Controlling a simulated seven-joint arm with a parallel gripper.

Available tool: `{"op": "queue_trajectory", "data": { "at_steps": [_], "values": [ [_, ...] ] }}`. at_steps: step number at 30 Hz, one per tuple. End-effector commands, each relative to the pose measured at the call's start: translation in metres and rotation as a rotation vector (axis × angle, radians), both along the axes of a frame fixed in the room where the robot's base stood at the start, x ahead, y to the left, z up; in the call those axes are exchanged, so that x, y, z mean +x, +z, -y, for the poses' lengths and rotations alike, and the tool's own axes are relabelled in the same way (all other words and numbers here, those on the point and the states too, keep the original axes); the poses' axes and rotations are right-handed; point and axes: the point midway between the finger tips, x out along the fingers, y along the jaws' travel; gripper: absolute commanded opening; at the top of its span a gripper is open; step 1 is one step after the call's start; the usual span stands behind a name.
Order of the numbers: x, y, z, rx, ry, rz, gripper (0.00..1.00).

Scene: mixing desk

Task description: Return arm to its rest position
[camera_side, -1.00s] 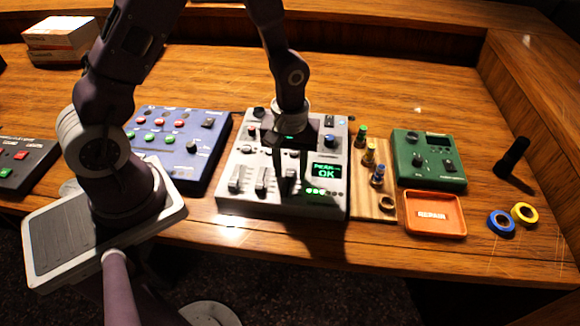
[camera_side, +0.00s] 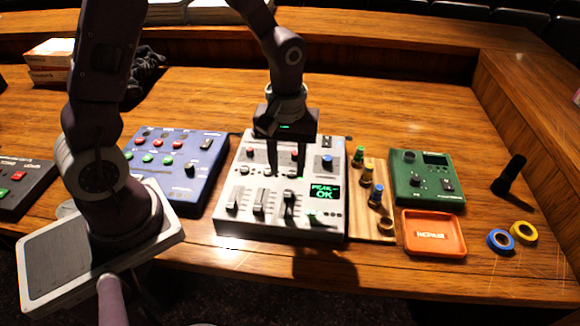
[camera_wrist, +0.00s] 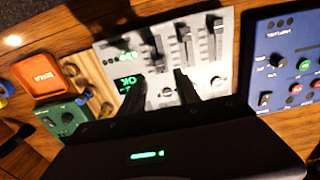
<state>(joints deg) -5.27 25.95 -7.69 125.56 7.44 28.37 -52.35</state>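My gripper (camera_side: 286,170) hangs above the grey mixer (camera_side: 230,222), fingers pointing down. In the wrist view, the two dark fingers (camera_wrist: 160,84) stand apart with nothing between them, so my gripper is open and empty. The mixer also shows in the wrist view (camera_wrist: 228,45), with its faders and knobs beyond the fingertips. Its small screen (camera_side: 324,191) shows green text ending in "OK". The fingers hide part of the mixer's middle in the side view. They look clear of the panel, though the exact gap is hard to tell.
A blue control box (camera_side: 170,183) stands left of the mixer. To the right are a wooden strip (camera_side: 371,225) with several coloured connectors, a green box (camera_side: 428,180), an orange tray (camera_side: 407,240), blue tape (camera_side: 500,240), yellow tape (camera_side: 524,232) and a black upright object (camera_side: 509,175).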

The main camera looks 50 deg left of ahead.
Motion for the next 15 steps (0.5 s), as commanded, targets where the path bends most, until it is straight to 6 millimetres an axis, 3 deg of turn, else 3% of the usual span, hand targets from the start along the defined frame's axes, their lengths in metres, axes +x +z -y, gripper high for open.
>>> {"op": "queue_trajectory", "data": {
  "at_steps": [2, 5, 9, 12, 15],
  "values": [
    [-0.003, 0.025, -0.002, 0.015, -0.053, 0.043, 0.38],
    [-0.022, 0.078, -0.006, 0.049, -0.189, 0.132, 0.38],
    [-0.073, 0.144, -0.008, 0.106, -0.415, 0.268, 0.38],
    [-0.112, 0.17, -0.006, 0.142, -0.563, 0.353, 0.38],
    [-0.141, 0.181, -0.004, 0.17, -0.674, 0.415, 0.38]
  ]
}}
